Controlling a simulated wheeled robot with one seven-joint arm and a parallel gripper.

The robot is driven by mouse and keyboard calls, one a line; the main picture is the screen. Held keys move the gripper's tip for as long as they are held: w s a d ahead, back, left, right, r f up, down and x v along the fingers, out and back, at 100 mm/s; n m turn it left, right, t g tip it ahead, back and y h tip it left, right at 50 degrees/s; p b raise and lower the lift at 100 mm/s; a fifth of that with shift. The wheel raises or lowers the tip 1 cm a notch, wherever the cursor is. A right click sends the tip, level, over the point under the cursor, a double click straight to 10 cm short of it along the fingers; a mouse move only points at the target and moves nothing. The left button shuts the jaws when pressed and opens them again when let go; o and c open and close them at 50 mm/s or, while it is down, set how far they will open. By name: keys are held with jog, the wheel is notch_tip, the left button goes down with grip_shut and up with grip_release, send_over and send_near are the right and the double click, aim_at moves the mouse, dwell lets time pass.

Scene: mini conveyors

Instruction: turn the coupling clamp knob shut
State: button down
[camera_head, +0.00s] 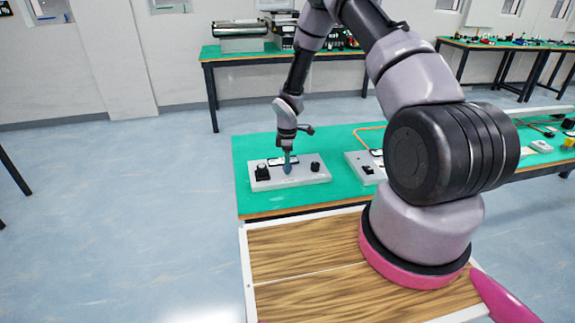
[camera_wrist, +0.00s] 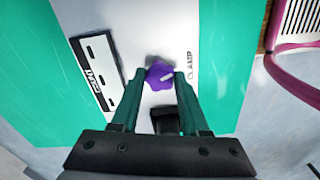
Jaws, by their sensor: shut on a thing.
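The clamp knob (camera_wrist: 158,76) is purple and lobed, with a white mark on its right side. It stands on a light grey panel (camera_wrist: 150,25) beside a printed "CLAMP" label (camera_wrist: 190,66). My gripper (camera_wrist: 159,84) is shut on the knob, with one green finger on each side of it. In the head view my gripper (camera_head: 287,160) points straight down at the middle of the panel (camera_head: 301,180). The knob is mostly hidden by the fingers there.
A black knob (camera_head: 315,167) stands on the panel's right. A second grey panel (camera_head: 356,168) stands further right on the green table (camera_head: 250,148).

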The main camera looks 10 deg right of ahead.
jog(key=m, duration=1.3)
jog(key=shift+m, duration=0.4)
dwell(0.3)
jog(key=shift+c, duration=2)
grip_release()
notch_tip(320, 180, up, 11)
